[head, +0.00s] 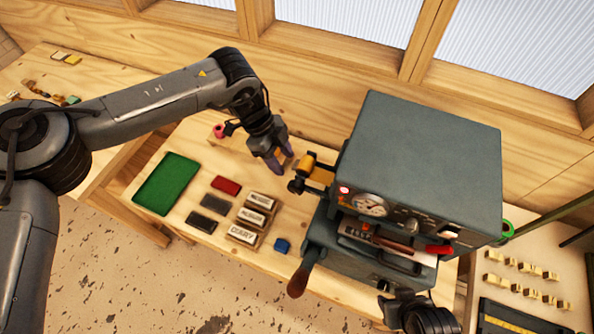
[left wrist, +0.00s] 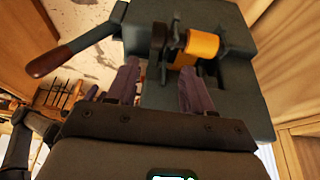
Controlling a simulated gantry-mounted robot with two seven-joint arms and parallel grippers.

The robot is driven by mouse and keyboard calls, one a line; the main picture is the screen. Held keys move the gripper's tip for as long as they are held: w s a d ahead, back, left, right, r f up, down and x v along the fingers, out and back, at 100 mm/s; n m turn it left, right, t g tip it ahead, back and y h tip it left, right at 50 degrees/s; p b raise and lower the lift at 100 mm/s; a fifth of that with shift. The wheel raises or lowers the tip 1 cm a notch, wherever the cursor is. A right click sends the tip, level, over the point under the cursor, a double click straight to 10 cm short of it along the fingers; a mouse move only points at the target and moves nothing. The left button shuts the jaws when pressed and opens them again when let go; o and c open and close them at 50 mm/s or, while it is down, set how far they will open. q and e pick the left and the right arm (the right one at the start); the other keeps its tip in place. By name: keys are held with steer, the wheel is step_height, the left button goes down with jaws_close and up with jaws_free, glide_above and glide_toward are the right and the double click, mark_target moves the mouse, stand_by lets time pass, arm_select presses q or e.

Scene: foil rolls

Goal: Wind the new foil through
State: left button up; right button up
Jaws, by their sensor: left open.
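A grey foil machine (head: 420,150) stands on the wooden table, with a dial and slots on its front. A gold foil roll (head: 308,160) sits on a dark holder at the machine's left side; it also shows in the left wrist view (left wrist: 203,46). My left gripper (head: 282,165) is open and empty, just left of the gold roll and apart from it. In the left wrist view its two fingers (left wrist: 158,85) stand apart, pointing at the machine. My right gripper (head: 392,300) is partly visible at the machine's lower front; its jaws are unclear.
A small pink roll (head: 219,130) lies behind a green tray (head: 166,184). The machine's wooden-gripped lever (head: 300,279) sticks out front. A green ring (head: 507,230) shows at its right.

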mark_target(297, 184)
arm_select(q)
steer(key=x, duration=0.3)
steer(key=p+x, duration=0.1)
steer(key=x, duration=0.2)
steer(key=p+x, duration=0.1)
steer(key=x, duration=0.2)
steer(key=shift+s+d+f, duration=0.15)
steer(key=shift+s, duration=0.15)
steer(key=shift+d+f, duration=0.2)
steer(key=shift+f, duration=0.35)
arm_select(e)
steer(key=shift+v, duration=1.2)
arm_select(q)
jaws_close()
steer(key=shift+s+d+y, duration=0.1)
steer(key=shift+d+y, duration=0.05)
steer(key=shift+y, duration=0.15)
arm_select(e)
steer(key=shift+f, duration=0.15)
